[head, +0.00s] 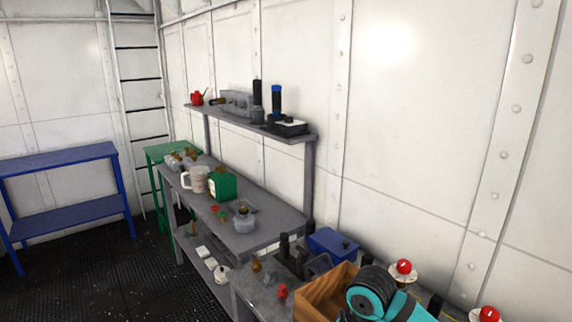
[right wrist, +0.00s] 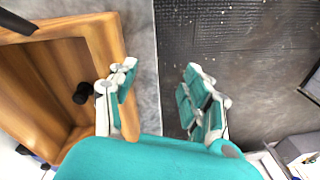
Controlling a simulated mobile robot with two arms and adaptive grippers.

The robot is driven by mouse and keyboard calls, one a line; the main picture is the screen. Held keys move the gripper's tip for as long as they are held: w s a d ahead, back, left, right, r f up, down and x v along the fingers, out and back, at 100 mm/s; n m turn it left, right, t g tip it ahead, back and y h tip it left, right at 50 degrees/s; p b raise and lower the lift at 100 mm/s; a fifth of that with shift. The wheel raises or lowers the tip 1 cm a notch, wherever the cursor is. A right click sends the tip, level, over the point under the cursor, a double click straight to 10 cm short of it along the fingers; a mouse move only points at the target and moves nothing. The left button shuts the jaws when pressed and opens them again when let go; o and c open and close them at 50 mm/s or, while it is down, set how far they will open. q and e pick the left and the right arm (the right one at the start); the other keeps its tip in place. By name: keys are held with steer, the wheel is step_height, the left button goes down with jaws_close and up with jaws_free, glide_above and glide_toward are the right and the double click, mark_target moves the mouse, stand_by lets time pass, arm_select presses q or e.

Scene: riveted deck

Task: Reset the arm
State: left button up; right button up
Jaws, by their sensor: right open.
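My right gripper (right wrist: 160,88) shows in the right wrist view. Its two teal and white fingers are spread apart with nothing between them. A wooden crate (right wrist: 115,38) lies just left of its fingers, and the left finger overlaps the crate's edge in the picture. A small black object (right wrist: 84,94) is inside the crate. In the head view a teal and black part of my arm is at the bottom right, in front of the crate (head: 312,300); the fingers are hidden there. My left gripper is in neither view.
A grey workbench (head: 275,222) with a shelf (head: 235,122) holds jugs and tools along the wall. A blue box (head: 333,243) and red-topped items (head: 404,267) are near the crate. A blue table (head: 70,205) stands left. The dark floor (head: 120,275) is clear.

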steer(key=s+a+f+t+y, duration=0.2)
steer(key=s+a+f, duration=0.1)
steer(key=s+f, duration=0.65)
steer(key=s+d+m+t+h, duration=0.1)
steer(key=s+d+m+h, duration=0.15)
steer(key=s+d, duration=1)
step_height(320, 180, down, 26)
steer(key=s+n+g, duration=0.1)
steer(key=s+d+f+g, duration=0.1)
steer(key=s+d+f, duration=0.1)
steer(key=s+f, duration=1.5)
steer(key=shift+s+d+f+h, duration=0.2)
steer(key=shift+s+f+h, duration=0.1)
steer(key=shift+f+h, duration=0.05)
